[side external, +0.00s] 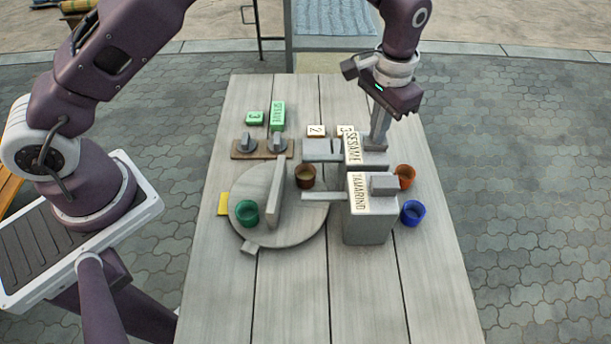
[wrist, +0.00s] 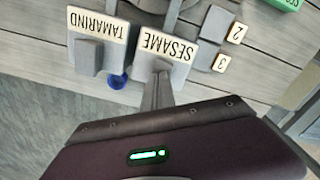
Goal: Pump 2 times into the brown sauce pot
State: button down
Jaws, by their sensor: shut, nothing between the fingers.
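The brown sauce pot (side external: 305,176) stands at the back right edge of the round grey turntable (side external: 290,238), near the spout ends. The grey sesame dispenser (side external: 379,160) stands behind the tamarind dispenser (side external: 368,226); their labels also show in the wrist view, SESAME (wrist: 171,47) and TAMARIND (wrist: 97,23). My gripper (side external: 376,143) is shut and empty, pointing down at the sesame dispenser's pump top. In the wrist view its fingertips (wrist: 162,76) are at the pump top; whether they touch it I cannot tell.
A green pot (side external: 247,213) stands left of the turntable's upright divider (side external: 274,197). An orange pot (side external: 404,177) and a blue pot (side external: 412,211) stand right of the dispensers. Two knobs (side external: 277,143) and green blocks (side external: 277,116) are behind. The front tabletop is clear.

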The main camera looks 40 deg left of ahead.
jog(key=shift+f, duration=0.15)
dwell(0.3)
jog(key=shift+r, duration=1.55)
jog(key=shift+f, duration=0.2)
jog(key=shift+f, duration=0.5)
